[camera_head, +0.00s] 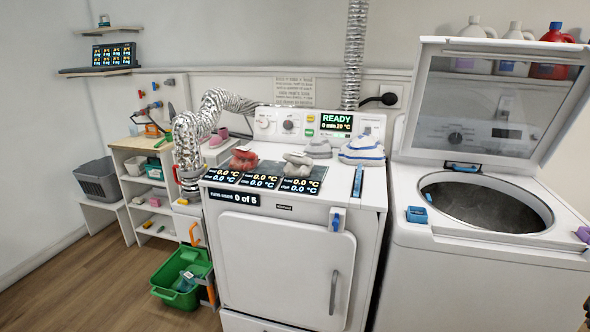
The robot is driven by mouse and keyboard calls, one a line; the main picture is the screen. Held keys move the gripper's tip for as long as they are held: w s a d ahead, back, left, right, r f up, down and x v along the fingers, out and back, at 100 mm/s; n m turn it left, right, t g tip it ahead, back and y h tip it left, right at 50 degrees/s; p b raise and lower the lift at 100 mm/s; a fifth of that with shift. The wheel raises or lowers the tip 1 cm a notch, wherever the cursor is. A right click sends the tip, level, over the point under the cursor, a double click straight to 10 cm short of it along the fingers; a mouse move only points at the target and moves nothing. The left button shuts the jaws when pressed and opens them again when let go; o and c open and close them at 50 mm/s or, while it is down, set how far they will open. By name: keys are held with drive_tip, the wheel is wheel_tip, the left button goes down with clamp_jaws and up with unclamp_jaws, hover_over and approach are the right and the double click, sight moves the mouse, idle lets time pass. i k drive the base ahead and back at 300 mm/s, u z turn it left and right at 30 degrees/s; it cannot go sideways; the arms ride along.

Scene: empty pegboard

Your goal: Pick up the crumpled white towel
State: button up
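A crumpled whitish cloth (298,161) lies on a dark mat on top of the dryer (285,265), left of centre. It looks like the white towel, though it is small in the picture. A crumpled red cloth (243,158) lies to its left. A greyish-white folded cloth (318,149) lies behind it to the right. A white cloth with blue stripes (362,151) lies further right. My gripper is not in view.
An open-lidded washer (470,290) stands right of the dryer, its lid (495,105) raised. A blue and white strip (357,181) lies on the dryer's right side. A silver duct (200,125) curves at left. A green bin (180,297) and grey basket (97,178) stand left. Floor at lower left is clear.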

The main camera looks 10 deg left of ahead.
sight(298, 162)
drive_tip(key=u, duration=0.1)
drive_tip(key=i, duration=1)
drive_tip(key=z, duration=0.1)
